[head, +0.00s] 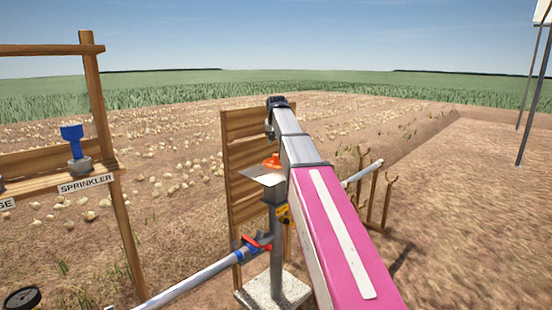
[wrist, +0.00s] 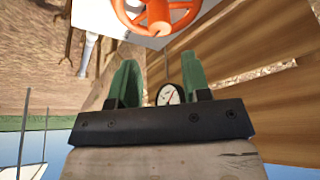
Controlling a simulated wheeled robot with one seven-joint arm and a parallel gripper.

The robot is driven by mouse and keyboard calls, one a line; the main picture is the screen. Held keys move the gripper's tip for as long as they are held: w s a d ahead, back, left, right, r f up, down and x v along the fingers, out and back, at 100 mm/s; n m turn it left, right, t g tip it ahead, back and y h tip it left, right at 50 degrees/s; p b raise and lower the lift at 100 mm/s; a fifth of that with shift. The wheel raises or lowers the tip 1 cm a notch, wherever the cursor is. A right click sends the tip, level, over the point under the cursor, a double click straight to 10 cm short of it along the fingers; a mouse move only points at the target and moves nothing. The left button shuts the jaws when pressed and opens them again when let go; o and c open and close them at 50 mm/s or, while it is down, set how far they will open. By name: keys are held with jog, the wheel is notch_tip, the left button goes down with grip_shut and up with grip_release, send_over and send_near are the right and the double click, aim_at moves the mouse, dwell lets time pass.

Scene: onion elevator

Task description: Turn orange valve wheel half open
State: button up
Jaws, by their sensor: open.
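The orange valve wheel (head: 272,161) sits above a pale plate (head: 262,176) on a grey post. My arm covers part of it in the head view. In the wrist view the wheel (wrist: 157,18) is at the top edge, cut off by the frame, with its spokes and hub showing. My gripper (wrist: 160,82) is open, its two green fingers apart. The wheel lies beyond the fingertips, and nothing is clasped. A small round gauge (wrist: 168,95) shows between the fingers, close to the right finger.
A plank panel (head: 245,165) stands behind the post. A pipe (head: 195,279) with a red lever (head: 257,243) runs to the lower left. A wooden rack (head: 96,165) with a blue sprinkler (head: 73,140) stands at left. Wooden pipe supports (head: 374,195) stand right of my arm.

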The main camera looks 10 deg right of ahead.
aim_at(276, 155)
jog(key=x, duration=1)
jog(key=shift+w+f, duration=0.1)
jog(key=shift+f, duration=0.2)
jog(key=c, duration=0.7)
